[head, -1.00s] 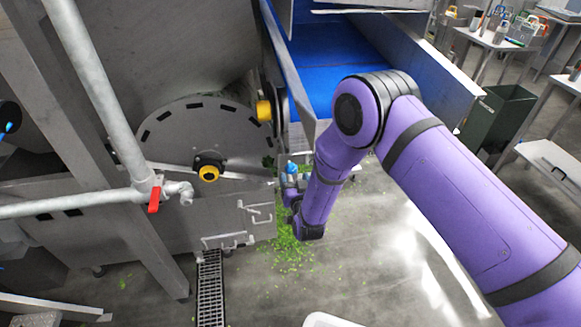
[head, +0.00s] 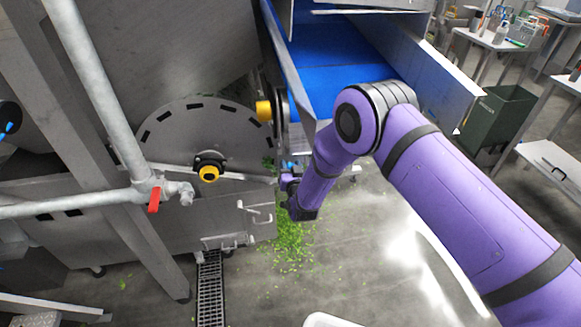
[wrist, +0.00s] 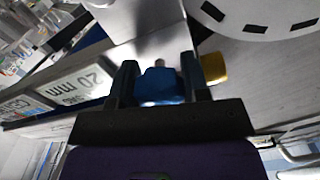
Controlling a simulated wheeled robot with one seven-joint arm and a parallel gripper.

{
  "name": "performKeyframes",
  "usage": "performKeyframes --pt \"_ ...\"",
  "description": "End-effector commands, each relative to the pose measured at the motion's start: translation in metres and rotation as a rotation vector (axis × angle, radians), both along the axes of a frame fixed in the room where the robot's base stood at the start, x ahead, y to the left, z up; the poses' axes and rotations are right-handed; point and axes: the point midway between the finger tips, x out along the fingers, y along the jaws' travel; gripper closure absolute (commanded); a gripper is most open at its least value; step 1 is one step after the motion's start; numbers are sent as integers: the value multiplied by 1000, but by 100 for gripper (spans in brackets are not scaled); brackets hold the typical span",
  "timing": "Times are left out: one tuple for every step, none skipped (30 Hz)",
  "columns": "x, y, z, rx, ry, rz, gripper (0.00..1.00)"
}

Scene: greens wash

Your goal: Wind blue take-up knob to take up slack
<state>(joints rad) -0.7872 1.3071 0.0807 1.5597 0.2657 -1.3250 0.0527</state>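The blue take-up knob (wrist: 161,84) is in the middle of the wrist view, on a short metal shaft in front of a grey metal plate. My gripper (wrist: 160,82) has one dark finger on each side of the knob. The knob fills the gap, and the fingers look shut on it; the contact faces are hidden. In the head view my gripper (head: 288,182) is at the lower end of the blue conveyor, beside the drum machine. Only a small bit of blue shows there.
The blue belt (head: 335,65) rises behind my arm. A drum end plate (head: 205,130) with a yellow-capped hub (head: 209,173) stands left of my gripper. A pipe with a red valve handle (head: 154,200) is farther left.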

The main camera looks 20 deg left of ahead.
Motion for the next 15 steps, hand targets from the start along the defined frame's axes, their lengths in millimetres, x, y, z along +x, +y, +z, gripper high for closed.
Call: performKeyframes --pt "0 0 0 0 0 0 81" --pt "0 0 0 0 0 0 81" --pt "0 0 0 0 0 0 81" --pt "0 0 0 1 1 0 81" --pt "0 0 0 2 1 0 81" --pt "0 0 0 5 3 0 81" --pt "0 0 0 9 5 0 81" --pt "0 0 0 14 9 -1 81" --pt "0 0 0 22 15 -1 81" --pt "0 -1 0 28 19 -1 81" --pt "0 -1 -1 37 24 -1 81" --pt "0 -1 -1 52 33 0 81" --pt "0 -1 -1 64 41 0 81" --pt "0 -1 -1 78 50 -1 81" --pt "0 -1 -1 99 63 -1 81"
